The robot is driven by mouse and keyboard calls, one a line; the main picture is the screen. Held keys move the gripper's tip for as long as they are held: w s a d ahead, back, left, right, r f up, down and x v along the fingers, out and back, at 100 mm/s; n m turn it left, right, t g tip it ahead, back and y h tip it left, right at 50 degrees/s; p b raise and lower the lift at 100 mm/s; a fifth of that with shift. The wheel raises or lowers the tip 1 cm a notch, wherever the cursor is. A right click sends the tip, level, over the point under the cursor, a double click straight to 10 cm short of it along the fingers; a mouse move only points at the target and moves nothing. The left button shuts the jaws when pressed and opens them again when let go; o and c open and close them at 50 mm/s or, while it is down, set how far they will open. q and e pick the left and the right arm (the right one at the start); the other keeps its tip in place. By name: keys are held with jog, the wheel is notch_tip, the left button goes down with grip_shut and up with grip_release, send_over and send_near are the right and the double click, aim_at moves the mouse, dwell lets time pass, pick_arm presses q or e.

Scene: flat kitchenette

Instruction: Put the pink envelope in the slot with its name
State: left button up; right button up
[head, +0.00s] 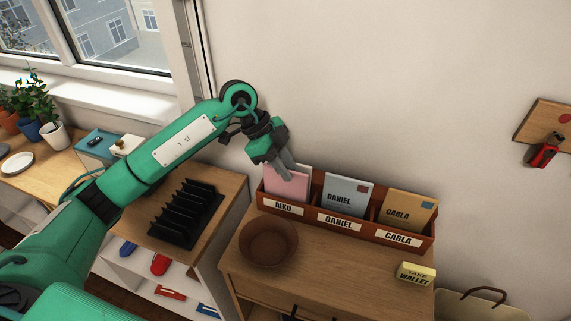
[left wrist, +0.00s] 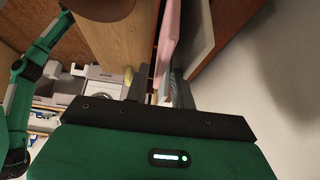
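The pink envelope (head: 289,188) stands upright in the left slot, labelled AIKO, of the reddish-brown letter rack (head: 336,222) in the head view. My left gripper (head: 284,172) is at its top edge, with a finger in front of the envelope. No name on the envelope is readable. In the left wrist view the pink envelope (left wrist: 169,38) rises beside the fingers (left wrist: 171,90); I cannot tell whether they are closed on it. My right gripper is not in view.
A blue envelope (head: 346,193) stands in the DANIEL slot and an orange one (head: 408,210) in the CARLA slot. A brown bowl (head: 268,242) sits in front of the rack. A yellow note block (head: 415,272) lies right. A black rack (head: 186,213) is left.

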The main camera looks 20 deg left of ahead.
pick_arm(q)
jog(key=shift+o, duration=0.4)
